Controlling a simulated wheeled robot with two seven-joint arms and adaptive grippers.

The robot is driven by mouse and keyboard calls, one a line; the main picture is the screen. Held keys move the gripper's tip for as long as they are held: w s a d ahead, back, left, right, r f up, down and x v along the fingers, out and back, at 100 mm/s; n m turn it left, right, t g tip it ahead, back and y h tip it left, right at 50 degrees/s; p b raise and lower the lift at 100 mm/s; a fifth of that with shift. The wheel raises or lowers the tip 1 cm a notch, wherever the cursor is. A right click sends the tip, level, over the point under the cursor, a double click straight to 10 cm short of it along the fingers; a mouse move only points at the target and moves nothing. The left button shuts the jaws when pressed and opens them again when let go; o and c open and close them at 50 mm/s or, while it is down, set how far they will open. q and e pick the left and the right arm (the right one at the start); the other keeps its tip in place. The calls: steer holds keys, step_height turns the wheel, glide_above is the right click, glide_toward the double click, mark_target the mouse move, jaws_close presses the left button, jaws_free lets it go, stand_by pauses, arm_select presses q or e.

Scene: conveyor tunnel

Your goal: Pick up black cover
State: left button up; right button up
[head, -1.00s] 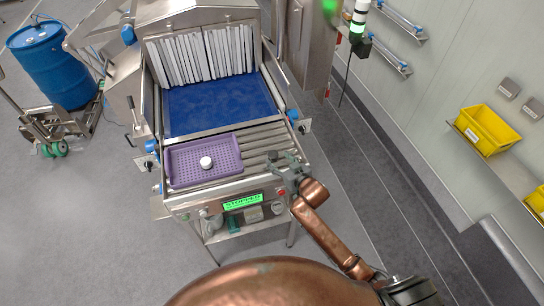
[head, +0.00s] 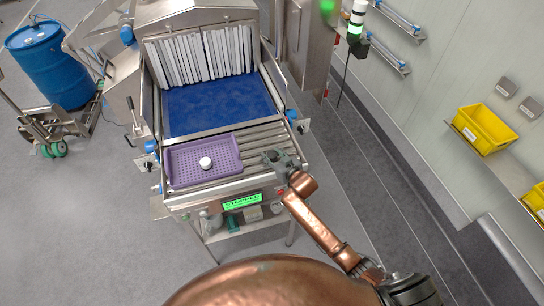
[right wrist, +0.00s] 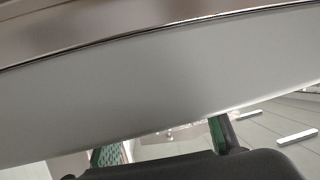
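In the right wrist view a dark gripper body (right wrist: 200,167) shows at the bottom, and a broad grey surface (right wrist: 150,95) fills most of the picture. My left gripper is not in view.
A white round piece (head: 206,163) sits in the purple tray. Behind are a blue belt (head: 215,108) and a white strip curtain (head: 200,55). A green-lit display (head: 243,201) is on the front. Yellow bins (head: 484,130) are at right, a blue drum (head: 52,65) at left.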

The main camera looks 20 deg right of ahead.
mark_target(272, 155)
steer(key=c, duration=0.9)
steer(key=shift+r, duration=0.45)
steer(key=r, duration=0.1)
steer(key=r+b, duration=0.1)
steer(key=shift+s+r, duration=0.2)
steer(key=shift+r, duration=0.15)
steer(key=s+r, duration=0.3)
steer(key=s, duration=0.1)
steer(key=s+r, duration=0.3)
steer(key=s, duration=0.2)
steer(key=s+r+b, duration=0.1)
steer(key=s+r, duration=0.2)
steer(key=s, duration=0.1)
steer(key=shift+s+d+r, duration=0.2)
steer(key=shift+s+d, duration=0.05)
steer(key=shift+s, duration=0.1)
